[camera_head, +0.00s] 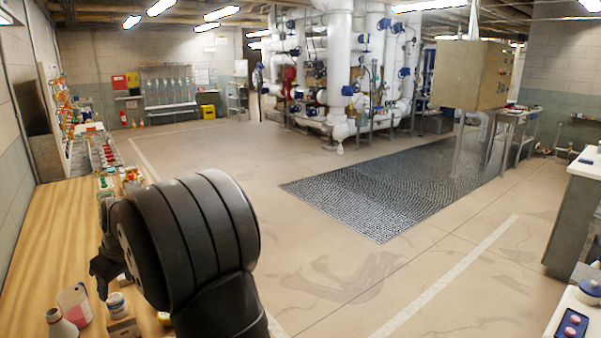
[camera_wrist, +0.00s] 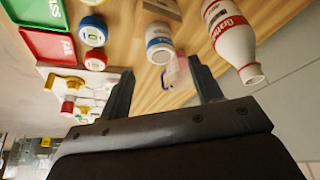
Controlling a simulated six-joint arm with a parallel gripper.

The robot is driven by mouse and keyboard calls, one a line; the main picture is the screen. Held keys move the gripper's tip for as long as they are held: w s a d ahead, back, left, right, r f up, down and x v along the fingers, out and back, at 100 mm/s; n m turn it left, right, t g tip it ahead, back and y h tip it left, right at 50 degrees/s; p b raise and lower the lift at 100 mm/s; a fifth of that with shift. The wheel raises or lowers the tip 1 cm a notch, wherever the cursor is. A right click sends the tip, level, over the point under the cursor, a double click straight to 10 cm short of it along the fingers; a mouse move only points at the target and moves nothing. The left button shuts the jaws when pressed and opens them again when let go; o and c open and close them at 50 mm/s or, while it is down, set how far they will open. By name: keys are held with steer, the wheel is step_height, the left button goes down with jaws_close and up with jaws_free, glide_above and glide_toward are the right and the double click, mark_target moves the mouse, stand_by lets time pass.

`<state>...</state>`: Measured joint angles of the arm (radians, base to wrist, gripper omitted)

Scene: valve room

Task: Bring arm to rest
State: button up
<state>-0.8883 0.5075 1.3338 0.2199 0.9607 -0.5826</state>
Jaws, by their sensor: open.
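My gripper (camera_head: 106,272) hangs over the wooden worktop at the left of the head view, with my dark arm in front of part of it. In the wrist view my gripper (camera_wrist: 160,66) is open, its two fingers wide apart with nothing held. Past the fingertips stand a white jar with a blue label (camera_wrist: 160,46) and a clear pinkish beaker (camera_wrist: 179,74). They look apart from the fingers. In the head view the beaker (camera_head: 73,304) and jar (camera_head: 116,304) are on the worktop near the gripper.
The wooden worktop (camera_head: 50,225) runs along the left wall. A white bottle with a red label (camera_wrist: 234,38), a blue-capped jar (camera_wrist: 92,30), a red-capped jar (camera_wrist: 95,60), a green tray (camera_wrist: 36,12) and a red tray (camera_wrist: 45,46) surround the gripper. The floor (camera_head: 330,270) right of my arm is clear.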

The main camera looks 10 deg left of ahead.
steer(key=x, duration=0.9)
steer(key=shift+f, duration=0.3)
steer(key=r, duration=0.5)
steer(key=shift+w+d+r, duration=0.1)
steer(key=shift+w+d, duration=0.1)
steer(key=shift+d, duration=0.1)
steer(key=w+d+r, duration=0.4)
steer(key=d+r, duration=0.3)
steer(key=d, duration=0.3)
glide_above(114, 295)
steer(key=w, duration=0.5)
steer(key=s+a+f, duration=0.1)
steer(key=s+a, duration=0.1)
steer(key=a, duration=0.4)
steer(key=s+a+f, duration=0.2)
steer(key=a, duration=0.4)
steer(key=s+a+f, duration=0.1)
steer(key=a, duration=0.5)
steer(key=shift+s+a+f, duration=0.3)
steer(key=shift+s+f, duration=0.1)
steer(key=s+a+f, duration=0.4)
steer(key=s+a, duration=0.3)
steer(key=a, duration=0.1)
steer(key=shift+s+a, duration=0.15)
